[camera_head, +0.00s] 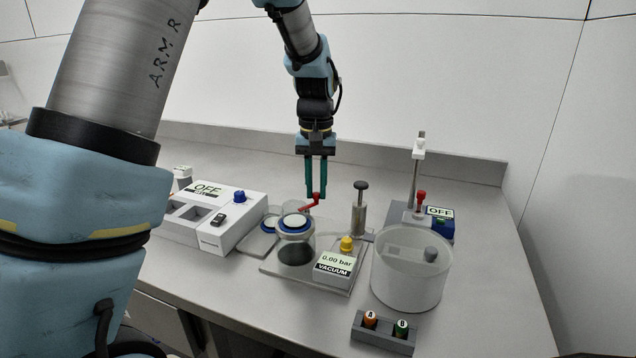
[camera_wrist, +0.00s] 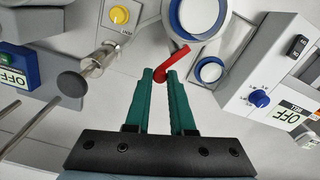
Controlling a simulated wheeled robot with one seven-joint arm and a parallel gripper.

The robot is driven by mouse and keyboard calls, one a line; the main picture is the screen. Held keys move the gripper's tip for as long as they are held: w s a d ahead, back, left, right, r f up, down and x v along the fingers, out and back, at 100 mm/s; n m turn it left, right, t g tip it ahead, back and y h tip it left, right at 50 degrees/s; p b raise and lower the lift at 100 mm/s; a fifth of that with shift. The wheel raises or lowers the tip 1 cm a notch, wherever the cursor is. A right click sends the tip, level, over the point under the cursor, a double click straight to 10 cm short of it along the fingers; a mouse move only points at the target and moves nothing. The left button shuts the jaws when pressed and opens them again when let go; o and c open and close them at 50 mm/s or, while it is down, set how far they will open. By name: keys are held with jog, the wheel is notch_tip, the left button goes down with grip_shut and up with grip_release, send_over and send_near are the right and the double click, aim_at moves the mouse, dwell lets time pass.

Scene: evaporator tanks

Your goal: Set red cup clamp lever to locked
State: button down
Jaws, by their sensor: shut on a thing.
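The red clamp lever (camera_head: 311,203) stands behind the blue-rimmed cup (camera_head: 295,243) on the vacuum base plate. In the head view it slants, with one end higher at the right, near my fingertips. My gripper (camera_head: 316,196) points down with its teal fingers close together at the lever's upper end. In the wrist view the lever (camera_wrist: 172,63) runs from between the fingertips of my gripper (camera_wrist: 161,75) up and to the right, towards the cup's blue ring (camera_wrist: 197,14). The fingers are shut on the lever's end. The lever's pivot is not clear.
A box reading 0.00 bar VACUUM with a yellow knob (camera_head: 346,244) sits right of the cup. A plunger post (camera_head: 360,208) stands behind it. A clear tub (camera_head: 410,270), a stand with an OFF box (camera_head: 440,222), and a white OFF unit (camera_head: 215,216) are nearby. A vial rack (camera_head: 384,333) is in front.

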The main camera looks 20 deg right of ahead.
jog(key=n, duration=0.2)
jog(key=w+n+p, duration=0.1)
jog(key=n+p, duration=0.1)
jog(key=n, duration=0.1)
jog(key=shift+w+a+n, duration=0.15)
jog(key=shift+a+n, duration=0.15)
jog(key=shift+a, duration=0.05)
dwell(0.5)
jog(key=c, duration=0.8)
grip_release()
jog(key=shift+o, duration=0.2)
jog(key=shift+r, duration=0.15)
notch_tip(320, 180, up, 10)
jog(key=b, duration=0.2)
jog(key=shift+r, duration=0.25)
jog(key=a+f, duration=0.3)
jog(key=a, duration=0.5)
jog(key=a+f, duration=0.3)
jog(key=a, duration=0.4)
jog(key=s+a+f, duration=0.3)
jog(key=s+a, duration=0.1)
jog(key=a, duration=0.3)
jog(key=s+a+f+m+t, duration=0.1)
jog(key=s+a+f, duration=0.2)
jog(key=a, duration=0.5)
jog(key=shift+s+t, duration=0.3)
jog(key=shift+s, duration=0.6)
